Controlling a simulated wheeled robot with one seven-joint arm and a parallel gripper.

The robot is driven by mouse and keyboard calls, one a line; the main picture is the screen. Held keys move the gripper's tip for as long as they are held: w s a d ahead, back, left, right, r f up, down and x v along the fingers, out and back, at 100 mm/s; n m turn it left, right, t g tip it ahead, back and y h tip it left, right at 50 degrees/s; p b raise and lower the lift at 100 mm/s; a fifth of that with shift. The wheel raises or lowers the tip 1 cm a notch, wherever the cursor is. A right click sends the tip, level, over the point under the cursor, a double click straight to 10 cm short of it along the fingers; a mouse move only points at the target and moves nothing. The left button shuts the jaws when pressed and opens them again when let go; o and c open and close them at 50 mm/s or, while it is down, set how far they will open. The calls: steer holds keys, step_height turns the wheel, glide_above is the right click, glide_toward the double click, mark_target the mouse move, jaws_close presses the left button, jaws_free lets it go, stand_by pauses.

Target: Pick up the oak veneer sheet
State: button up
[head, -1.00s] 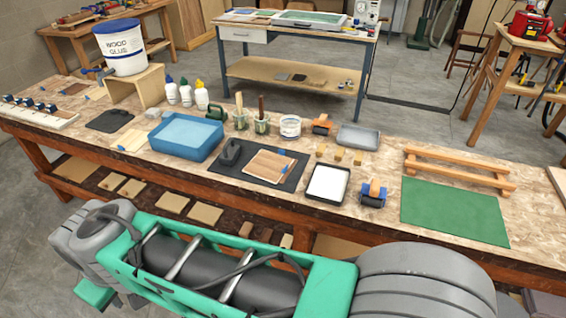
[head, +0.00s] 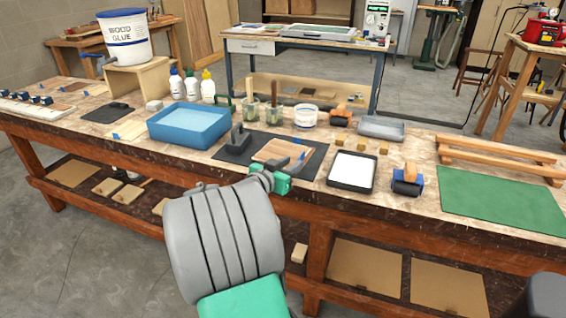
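A stack of brown wood-grain sheets (head: 279,150) with blue tape lies on a dark mat (head: 312,163) at the middle of the workbench. A paler sheet (head: 130,130) with blue tape lies farther left on the bench. I cannot tell from the grain which sheet is oak. My gripper (head: 272,180) is at the bench's front edge, just in front of the brown sheets, at the far end of my grey and green arm. Its fingers are too small and partly hidden to read, and I see nothing clearly held.
A grey-black handled block (head: 236,142) stands left of the brown sheets. A blue tray (head: 188,124) is farther left. A white-filled tray (head: 352,171) and a blue roller (head: 407,181) are to the right. A green mat (head: 505,208) leaves flat room at far right.

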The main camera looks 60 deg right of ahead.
mark_target(298, 157)
steer(key=d, duration=0.5)
steer(key=shift+w+d+f, duration=0.1)
steer(key=shift+d+f, duration=0.2)
steer(key=shift+f, duration=0.05)
steer(key=shift+a, duration=0.1)
jaws_close()
stand_by(0.9)
